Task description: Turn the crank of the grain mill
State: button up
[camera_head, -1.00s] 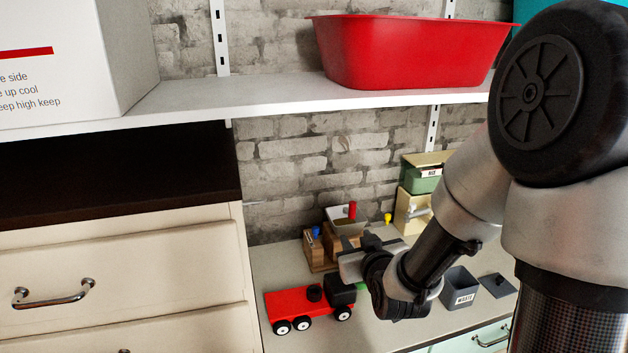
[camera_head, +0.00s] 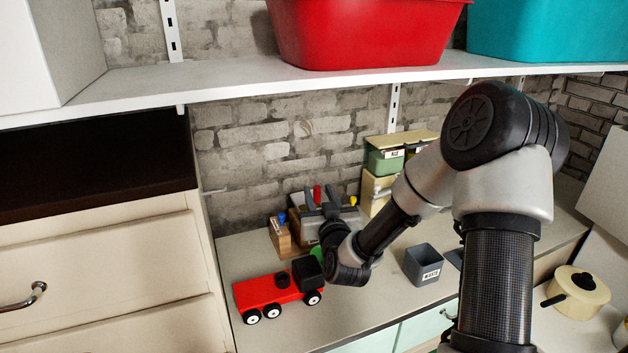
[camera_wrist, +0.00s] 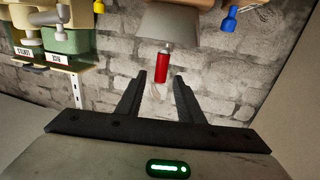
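The grain mill, a wooden-bodied device with a grey hopper (camera_wrist: 182,24), stands against the brick wall, mostly hidden behind my gripper in the head view. Its crank has an upright red handle (camera_head: 317,194), which also shows in the wrist view (camera_wrist: 162,66). My gripper (camera_head: 321,200) is open and empty, close to the mill. In the wrist view, the red handle shows between the tips of my gripper (camera_wrist: 158,78). I cannot tell whether the fingers reach around it or touch it. A blue knob (camera_head: 282,217) and a yellow knob (camera_head: 353,201) are at either side.
A red toy truck (camera_head: 272,293) stands left of my gripper on the counter. A grey waste bin (camera_head: 424,266) stands to the right. Green and cream boxes (camera_head: 383,162) are stacked by the wall. A shelf with a red tub (camera_head: 365,30) hangs above. The front counter is partly clear.

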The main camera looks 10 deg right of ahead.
jog(key=w, duration=0.7)
jog(key=shift+p, duration=0.4)
grip_shut()
